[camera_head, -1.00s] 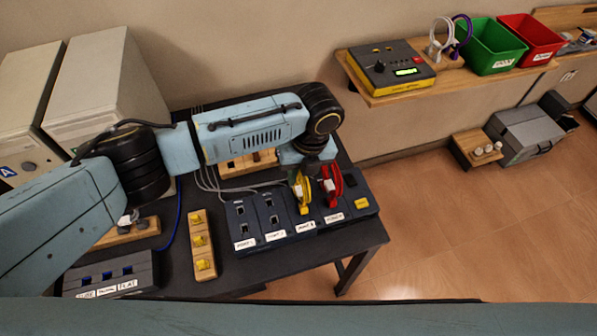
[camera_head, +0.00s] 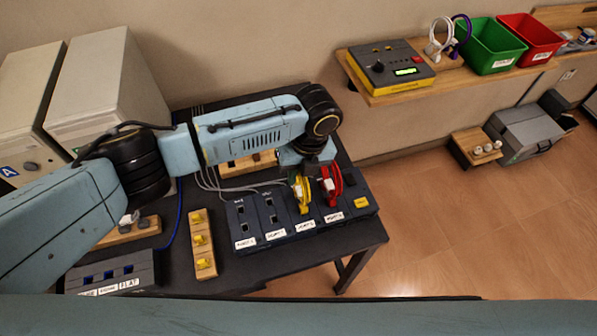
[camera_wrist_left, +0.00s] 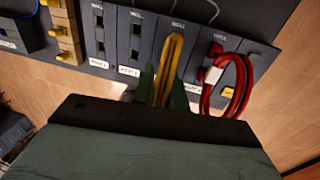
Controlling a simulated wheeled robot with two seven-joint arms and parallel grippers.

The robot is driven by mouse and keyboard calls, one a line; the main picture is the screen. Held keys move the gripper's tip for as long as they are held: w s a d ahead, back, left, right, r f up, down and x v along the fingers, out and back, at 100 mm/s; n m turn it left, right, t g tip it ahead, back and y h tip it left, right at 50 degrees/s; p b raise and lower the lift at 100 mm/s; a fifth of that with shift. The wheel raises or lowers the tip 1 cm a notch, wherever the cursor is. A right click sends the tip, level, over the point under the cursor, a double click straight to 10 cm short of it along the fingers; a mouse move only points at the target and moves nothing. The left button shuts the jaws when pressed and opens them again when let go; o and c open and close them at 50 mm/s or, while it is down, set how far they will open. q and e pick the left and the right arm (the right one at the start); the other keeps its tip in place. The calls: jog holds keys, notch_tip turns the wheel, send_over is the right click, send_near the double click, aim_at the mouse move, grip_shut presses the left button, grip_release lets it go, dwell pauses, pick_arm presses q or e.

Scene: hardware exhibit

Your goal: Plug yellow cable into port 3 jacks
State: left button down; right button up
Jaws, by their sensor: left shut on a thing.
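The yellow cable (camera_head: 302,196) is a folded loop standing on the third port panel from the left (camera_head: 306,222). It also shows in the wrist view (camera_wrist_left: 174,58), running up between the green fingers. My left gripper (camera_head: 301,176) is above this panel, shut on the yellow cable; its fingers (camera_wrist_left: 163,90) are on either side of the loop's lower part in the wrist view. The cable's ends and the third panel's jacks are hidden, so I cannot tell how far the plugs sit in. My right gripper is not in view.
A red cable (camera_head: 333,188) stands on the panel just right of the yellow one. Two panels to the left (camera_head: 243,222) show open dark jacks. A wooden strip with yellow pieces (camera_head: 201,246) lies further left. A shelf (camera_head: 460,72) with a device and bins is at upper right.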

pick_arm(q)
jog(key=shift+f, duration=0.15)
dwell(0.3)
jog(key=c, duration=0.7)
grip_release()
jog(key=r+p, duration=0.2)
jog(key=d+r+p, duration=0.1)
jog(key=r+p, duration=0.1)
jog(key=r, duration=0.1)
jog(key=r+p, duration=0.2)
jog(key=shift+w+d+r, duration=0.15)
jog(key=shift+r, duration=0.05)
dwell(0.6)
dwell(0.4)
